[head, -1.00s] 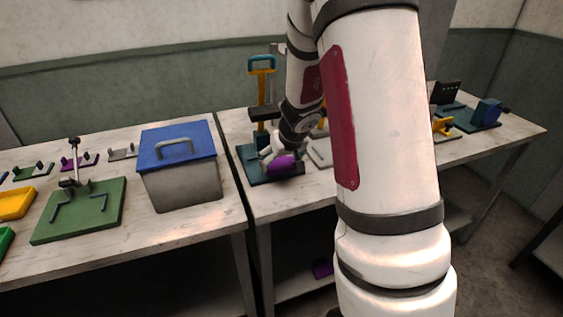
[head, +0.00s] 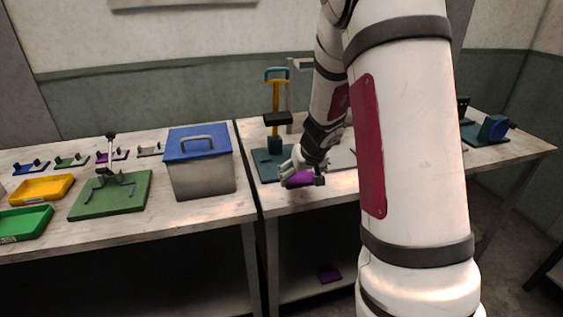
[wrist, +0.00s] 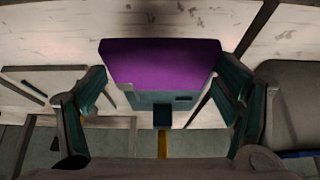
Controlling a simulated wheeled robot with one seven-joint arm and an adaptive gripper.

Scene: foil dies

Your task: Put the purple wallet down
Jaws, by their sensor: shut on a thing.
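The purple wallet (head: 299,180) is at the front of the right-hand table, at the front right of the teal base (head: 266,166) of a press with a yellow column. My gripper (head: 303,168) is shut on it. In the wrist view the wallet (wrist: 160,62) spans between the two fingertips (wrist: 160,84), with the pale tabletop beyond it and part of the teal base beside it. I cannot tell whether the wallet touches the table or is held just above it.
A grey box with a blue lid (head: 199,165) stands left of the gripper on the other table. The yellow press column (head: 276,105) rises behind the gripper. A purple item (head: 329,273) lies on the lower shelf. Bare tabletop (head: 335,188) shows right of the wallet.

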